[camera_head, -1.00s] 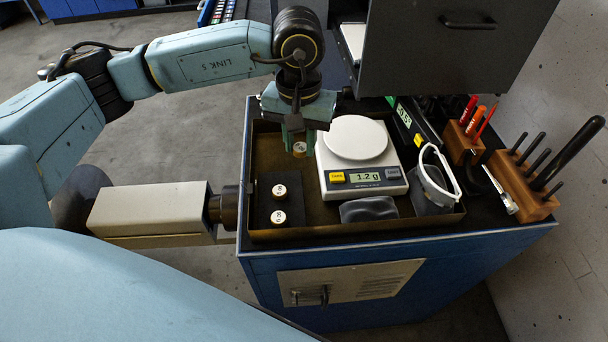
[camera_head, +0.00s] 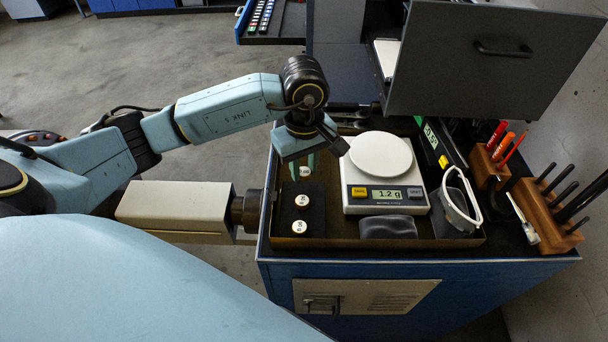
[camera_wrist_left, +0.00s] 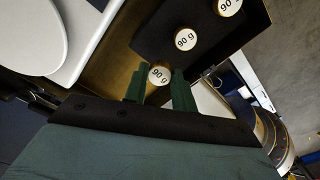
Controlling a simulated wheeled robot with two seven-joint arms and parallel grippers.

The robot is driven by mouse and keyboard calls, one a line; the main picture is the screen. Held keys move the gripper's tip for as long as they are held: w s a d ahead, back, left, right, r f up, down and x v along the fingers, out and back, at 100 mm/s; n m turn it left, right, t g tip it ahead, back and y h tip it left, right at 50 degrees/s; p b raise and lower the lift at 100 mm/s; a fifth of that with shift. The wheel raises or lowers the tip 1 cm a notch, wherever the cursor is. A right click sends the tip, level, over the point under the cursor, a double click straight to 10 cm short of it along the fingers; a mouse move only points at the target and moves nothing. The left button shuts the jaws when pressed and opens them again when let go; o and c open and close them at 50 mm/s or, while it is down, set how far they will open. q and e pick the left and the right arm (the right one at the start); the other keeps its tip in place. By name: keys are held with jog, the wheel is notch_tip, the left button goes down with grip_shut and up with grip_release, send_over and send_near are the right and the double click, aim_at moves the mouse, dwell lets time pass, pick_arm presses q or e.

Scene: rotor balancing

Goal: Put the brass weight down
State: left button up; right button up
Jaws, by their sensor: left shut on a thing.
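My left gripper (camera_head: 303,168) points down over the brass tray (camera_head: 345,241), left of the scale. It is shut on a brass weight (camera_head: 305,172) with a white top. In the left wrist view the weight (camera_wrist_left: 159,76) reads 90 g and sits between the green fingers. It is just beyond the far edge of a black block (camera_head: 313,213); I cannot tell whether it touches anything below. Two similar weights stand in the block, a middle one (camera_head: 302,201) and a near one (camera_head: 299,227). My right gripper is not in view.
A white scale (camera_head: 381,157) showing 1.2 g stands right of the gripper. A dark grey cushion-like object (camera_head: 388,227) and white-rimmed goggles (camera_head: 460,206) lie near the tray's front. Wooden racks with red-handled tools (camera_head: 495,135) and black-handled tools (camera_head: 548,212) stand at the right.

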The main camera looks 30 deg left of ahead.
aim_at(304, 172)
pick_arm(q)
notch_tip(304, 172, down, 3)
jog(key=shift+f, duration=0.2)
jog(key=shift+f, duration=0.15)
jog(key=o, duration=1)
jog(key=shift+o, duration=0.2)
notch_tip(304, 172, up, 12)
jog(key=b, duration=0.1)
